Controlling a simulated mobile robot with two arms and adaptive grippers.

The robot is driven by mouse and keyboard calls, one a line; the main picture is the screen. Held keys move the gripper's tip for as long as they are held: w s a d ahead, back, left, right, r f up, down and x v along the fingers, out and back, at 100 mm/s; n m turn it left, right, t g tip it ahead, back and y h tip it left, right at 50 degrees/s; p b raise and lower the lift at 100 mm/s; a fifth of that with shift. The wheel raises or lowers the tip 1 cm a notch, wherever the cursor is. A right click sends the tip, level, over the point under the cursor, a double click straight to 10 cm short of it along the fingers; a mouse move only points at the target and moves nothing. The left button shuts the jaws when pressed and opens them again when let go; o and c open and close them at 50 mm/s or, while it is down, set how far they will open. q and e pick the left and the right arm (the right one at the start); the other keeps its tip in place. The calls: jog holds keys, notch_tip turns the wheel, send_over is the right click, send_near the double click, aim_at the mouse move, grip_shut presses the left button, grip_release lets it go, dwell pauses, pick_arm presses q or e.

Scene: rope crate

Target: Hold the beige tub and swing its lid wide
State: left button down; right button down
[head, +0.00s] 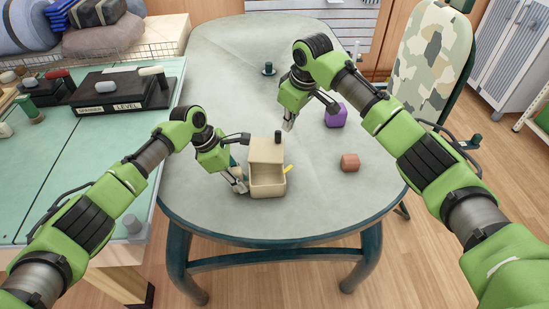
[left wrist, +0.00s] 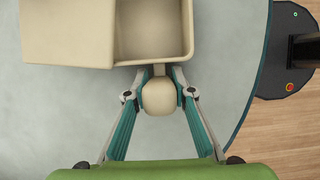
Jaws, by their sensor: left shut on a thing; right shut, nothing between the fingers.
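The beige tub (head: 268,191) stands near the front edge of the grey table. Its lid (head: 266,150) is raised at the back, and part of the hollow inside shows. In the left wrist view the tub's open inside (left wrist: 150,30) lies beside the lid (left wrist: 66,35). My left gripper (head: 240,184) is at the tub's left side. In the left wrist view its fingers are shut on the tub's round beige knob (left wrist: 159,98). My right gripper (head: 288,126) is shut and empty, above and behind the tub's right side, apart from the lid.
A dark peg-like thing (head: 278,136) shows just behind the lid. A yellow piece (head: 288,168) is at the tub's right. A purple block (head: 336,116) and a brown block (head: 350,162) lie further right. A dark teal object (head: 268,69) stands at the back. The table's middle back is clear.

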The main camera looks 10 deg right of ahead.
pick_arm(q)
jog(key=shift+f, duration=0.1)
jog(key=c, duration=1.6)
grip_release()
jog(key=shift+c, duration=0.2)
jog(key=v, duration=1.2)
jog(key=shift+a, duration=0.1)
